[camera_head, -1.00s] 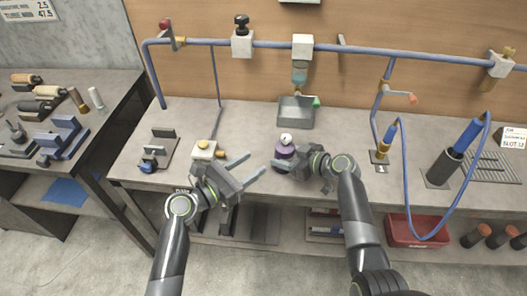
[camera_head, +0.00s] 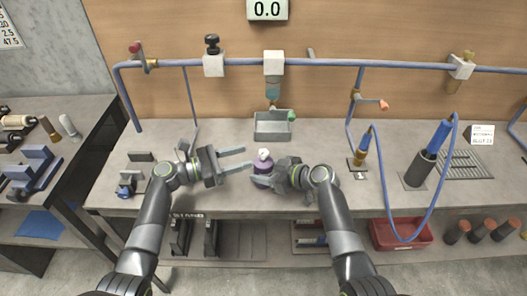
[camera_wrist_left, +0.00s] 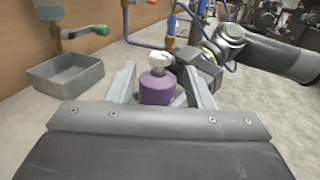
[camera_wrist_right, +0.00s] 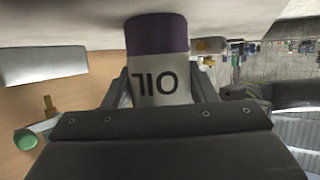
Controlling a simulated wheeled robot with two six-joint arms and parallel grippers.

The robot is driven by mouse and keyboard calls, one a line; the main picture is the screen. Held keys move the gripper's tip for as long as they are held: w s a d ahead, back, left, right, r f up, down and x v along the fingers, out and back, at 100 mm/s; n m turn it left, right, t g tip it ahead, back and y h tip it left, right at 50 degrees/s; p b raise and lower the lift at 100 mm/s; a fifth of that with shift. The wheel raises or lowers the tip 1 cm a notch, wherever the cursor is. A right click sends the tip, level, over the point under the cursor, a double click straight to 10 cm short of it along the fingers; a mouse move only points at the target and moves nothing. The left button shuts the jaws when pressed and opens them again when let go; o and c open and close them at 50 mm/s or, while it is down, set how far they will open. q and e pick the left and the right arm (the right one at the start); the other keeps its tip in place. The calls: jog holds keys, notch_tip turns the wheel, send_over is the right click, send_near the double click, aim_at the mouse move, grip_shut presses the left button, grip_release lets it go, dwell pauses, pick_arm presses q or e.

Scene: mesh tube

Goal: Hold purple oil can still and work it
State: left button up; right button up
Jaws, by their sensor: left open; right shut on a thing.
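The purple oil can (camera_head: 262,166) stands on the bench, with a white top. In the right wrist view the can (camera_wrist_right: 157,38) shows a white band lettered "OIL" between the fingers. My right gripper (camera_head: 268,179) is shut on the can's body from the right. My left gripper (camera_head: 243,160) is open and empty, its fingers pointing right toward the can from the left. In the left wrist view the can (camera_wrist_left: 157,88) appears ahead between the open fingers, with its white top (camera_wrist_left: 160,58) above; I cannot tell the exact gap.
A grey tray (camera_head: 273,126) stands behind the can under a dispenser (camera_head: 273,88) on the blue pipe. A blue-handled tool in a dark holder (camera_head: 418,168) and a hose stand to the right. A small fixture (camera_head: 130,180) sits at the left. A red bin (camera_head: 400,234) is below.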

aim_at(264, 152)
pick_arm(q)
jog(key=x, duration=0.7)
jog(key=shift+d, duration=0.1)
jog(key=shift+f, duration=0.1)
jog(key=c, duration=1)
jog(key=n+t+y, duration=0.1)
jog(key=n+t, duration=0.1)
jog(key=t, duration=0.1)
jog(key=shift+s+y, duration=0.1)
jog(key=shift+y, duration=0.3)
jog(key=shift+n+t+y, duration=1.1)
jog(key=shift+n+t, duration=0.3)
jog(key=shift+t, duration=0.3)
jog(key=o, duration=1)
